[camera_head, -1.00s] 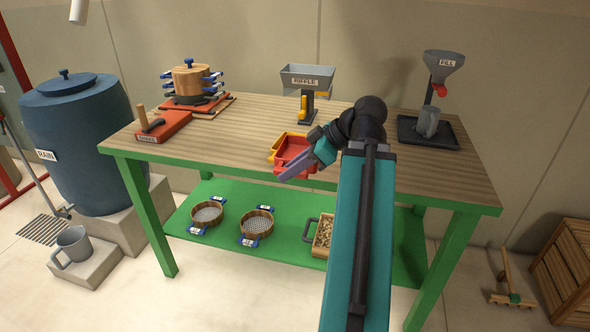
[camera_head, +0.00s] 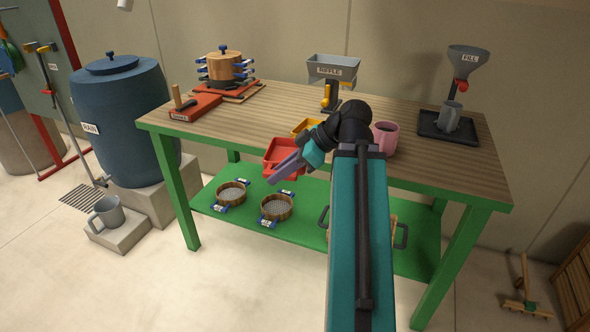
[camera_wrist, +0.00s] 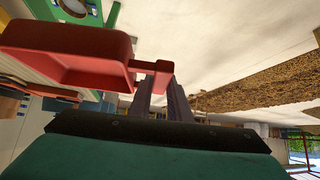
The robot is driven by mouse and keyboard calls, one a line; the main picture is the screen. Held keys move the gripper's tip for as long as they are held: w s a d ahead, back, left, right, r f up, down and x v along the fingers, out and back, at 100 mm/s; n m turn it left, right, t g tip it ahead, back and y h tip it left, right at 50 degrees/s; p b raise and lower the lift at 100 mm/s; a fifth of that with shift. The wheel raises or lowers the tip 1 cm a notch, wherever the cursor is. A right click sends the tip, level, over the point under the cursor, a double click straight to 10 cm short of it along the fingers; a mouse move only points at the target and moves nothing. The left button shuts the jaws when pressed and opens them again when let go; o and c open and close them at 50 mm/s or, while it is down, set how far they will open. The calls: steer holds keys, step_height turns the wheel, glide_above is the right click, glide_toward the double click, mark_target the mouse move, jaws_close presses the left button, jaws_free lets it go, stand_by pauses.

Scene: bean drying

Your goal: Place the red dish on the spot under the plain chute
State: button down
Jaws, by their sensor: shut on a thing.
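The red dish (camera_head: 271,151) is a shallow rectangular tray near the table's front edge in the head view. My gripper (camera_head: 277,176) is shut on its handle. In the wrist view the red dish (camera_wrist: 70,38) sits at upper left, its handle between the fingers (camera_wrist: 160,82). The riffle (camera_head: 333,70), a grey labelled hopper on a stand with a yellow part below, stands at the back middle of the table. I cannot clearly make out the plain chute or the spot under it. A yellow dish (camera_head: 303,125) lies between the red dish and the riffle, partly hidden by my arm.
A pink mug (camera_head: 386,137) stands right of my arm. The fill funnel (camera_head: 467,60) and a grey jug on a black tray (camera_head: 432,130) are at right. Stacked sieves (camera_head: 225,68) and a red box (camera_head: 195,107) are at left. Wood between the red box and riffle is bare.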

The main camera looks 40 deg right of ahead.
steer(key=w+a+f+m+h, duration=0.1)
steer(key=w+a+f, duration=0.3)
steer(key=w+a, duration=0.25)
steer(key=w+a+f+m+t, duration=0.1)
steer(key=w+a+f, duration=0.2)
steer(key=w+a, duration=0.35)
steer(key=w+a+f+m+h, duration=0.1)
steer(key=w+a+f+m, duration=0.1)
steer(key=w+a+f, duration=0.45)
steer(key=r+m+h, duration=0.1)
steer(key=w+r+m+t+h, duration=0.1)
steer(key=r+m+h, duration=0.1)
steer(key=w+r+m+h, duration=0.1)
steer(key=r, duration=0.1)
steer(key=shift+w+a+r+m+t, duration=0.1)
steer(key=shift+w+a+m+t, duration=0.1)
steer(key=shift+a+m+t, duration=0.15)
steer(key=shift+s, duration=0.1)
